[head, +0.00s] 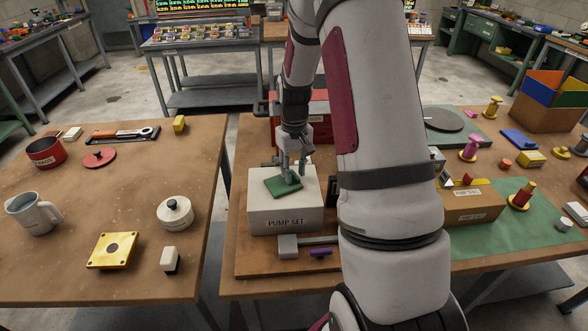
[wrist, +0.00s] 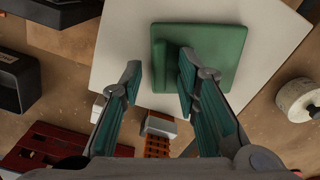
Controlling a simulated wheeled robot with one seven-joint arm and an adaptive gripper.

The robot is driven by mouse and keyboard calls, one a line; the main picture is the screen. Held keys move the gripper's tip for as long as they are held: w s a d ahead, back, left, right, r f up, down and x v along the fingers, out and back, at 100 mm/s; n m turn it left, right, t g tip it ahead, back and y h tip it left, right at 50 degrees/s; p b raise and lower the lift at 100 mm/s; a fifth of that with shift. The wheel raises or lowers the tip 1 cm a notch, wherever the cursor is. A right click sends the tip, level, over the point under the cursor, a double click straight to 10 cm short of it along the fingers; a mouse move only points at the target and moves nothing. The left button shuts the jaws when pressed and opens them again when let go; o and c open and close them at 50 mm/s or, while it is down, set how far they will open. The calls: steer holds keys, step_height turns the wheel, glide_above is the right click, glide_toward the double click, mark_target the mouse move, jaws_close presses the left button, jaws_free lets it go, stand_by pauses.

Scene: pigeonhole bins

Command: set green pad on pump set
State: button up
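The green pad (head: 279,187) lies on top of the white box labelled PUMP SET (head: 262,214), turned at an angle to the box's edges. In the wrist view the green pad (wrist: 222,55) is square, with a raised green grip on its left part, and rests on the white top (wrist: 128,40). My gripper (head: 293,178) is just over the pad. In the wrist view my gripper (wrist: 160,78) has its fingers apart, with white box top showing between them. The right finger is close to the raised grip; I cannot tell whether they touch.
A red toolbox (head: 314,104) stands behind the box. A metal bar (head: 306,241) and a purple piece (head: 320,253) lie in front. The left table holds a grey mug (head: 32,214), a yellow plate (head: 112,250) and a white round lidded item (head: 175,214). My arm hides the centre.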

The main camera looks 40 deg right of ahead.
steer(key=shift+r, duration=0.1)
step_height(320, 180, up, 11)
steer(key=b, duration=0.2)
step_height(320, 180, up, 6)
steer(key=t, duration=0.1)
glide_above(283, 189)
steer(key=s+a+r+n+t, duration=0.1)
steer(key=s+a+r, duration=0.3)
steer(key=s+a, duration=0.4)
steer(key=s+a+r+n+t, duration=0.1)
steer(key=s+a+r+t, duration=0.2)
steer(key=s+a, duration=0.5)
steer(key=shift+s+a+r+t, duration=0.25)
steer(key=shift+s+r, duration=0.2)
steer(key=shift+s, duration=0.3)
